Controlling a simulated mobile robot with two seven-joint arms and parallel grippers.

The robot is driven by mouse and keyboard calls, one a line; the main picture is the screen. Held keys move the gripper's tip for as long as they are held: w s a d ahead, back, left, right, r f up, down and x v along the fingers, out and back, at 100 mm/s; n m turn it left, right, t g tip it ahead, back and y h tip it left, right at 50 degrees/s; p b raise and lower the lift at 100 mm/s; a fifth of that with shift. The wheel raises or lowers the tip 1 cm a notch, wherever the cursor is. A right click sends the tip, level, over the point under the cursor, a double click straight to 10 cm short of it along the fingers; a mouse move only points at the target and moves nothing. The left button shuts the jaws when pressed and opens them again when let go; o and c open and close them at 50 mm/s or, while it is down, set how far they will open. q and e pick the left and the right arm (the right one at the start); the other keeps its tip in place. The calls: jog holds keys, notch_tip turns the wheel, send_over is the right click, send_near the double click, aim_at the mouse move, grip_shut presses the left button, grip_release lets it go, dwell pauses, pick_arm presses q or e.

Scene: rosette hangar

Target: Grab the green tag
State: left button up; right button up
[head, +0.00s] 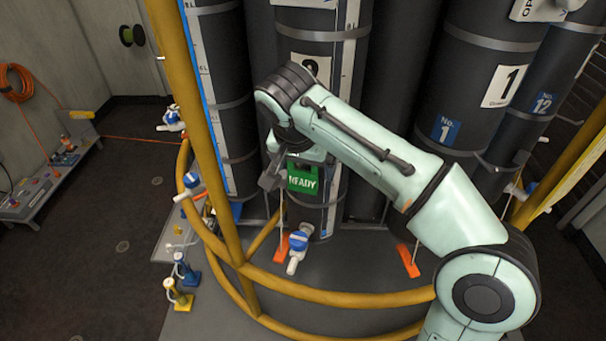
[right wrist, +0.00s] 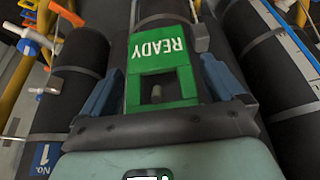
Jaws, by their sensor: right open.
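The green tag (head: 302,181), marked READY, hangs in front of a dark cylinder in the head view. It also shows in the right wrist view (right wrist: 160,50), with a square opening in its lower part. My right gripper (head: 272,178) is at the tag, partly hidden by my own arm. In the right wrist view the right gripper (right wrist: 160,82) is open, one blue-grey finger on each side of the tag. Small gaps seem to show beside the tag; I cannot tell if either finger touches it. My left gripper is not in view.
A yellow railing (head: 335,298) curves in front of the cylinders, with a yellow post (head: 197,110) left of the tag. A blue-and-white valve (head: 299,247) is below the tag, beside orange handles (head: 408,261). Open floor (head: 110,230) lies at left.

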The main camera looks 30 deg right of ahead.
jog(key=c, duration=1)
